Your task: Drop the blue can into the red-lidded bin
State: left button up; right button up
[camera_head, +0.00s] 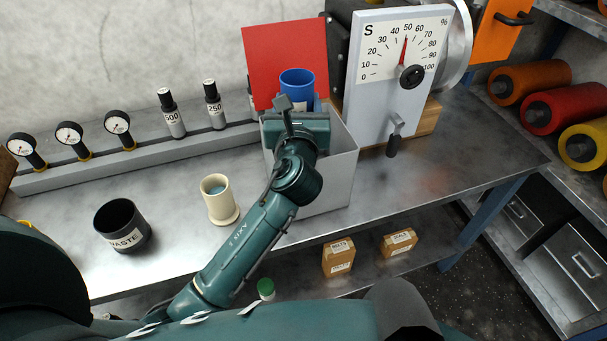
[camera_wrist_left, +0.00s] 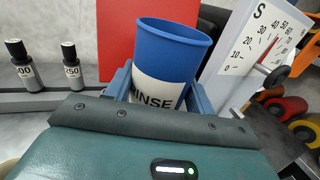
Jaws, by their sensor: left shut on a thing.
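The blue can (camera_head: 297,82) is held above the bin; in the left wrist view the can (camera_wrist_left: 170,50) shows an open top and a white label ending in "INSE". My left gripper (camera_head: 300,104) is shut on it, with a finger on each side in the left wrist view (camera_wrist_left: 160,90). The bin (camera_head: 340,165) is a pale grey box on the bench, partly hidden by my left arm. Its red lid (camera_head: 285,60) stands raised at the back, also seen behind the can in the left wrist view (camera_wrist_left: 118,35). My right gripper is not in view.
A dial panel (camera_head: 400,60) with a lever stands right of the bin. A cream cup (camera_head: 220,203) and a black waste pot (camera_head: 122,226) stand left on the bench. Small boxes (camera_head: 338,258) lie on the lower shelf.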

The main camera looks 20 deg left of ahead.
pick_arm(q)
jog(key=o, duration=1.3)
jog(key=shift+c, duration=0.2)
jog(key=shift+f, duration=0.1)
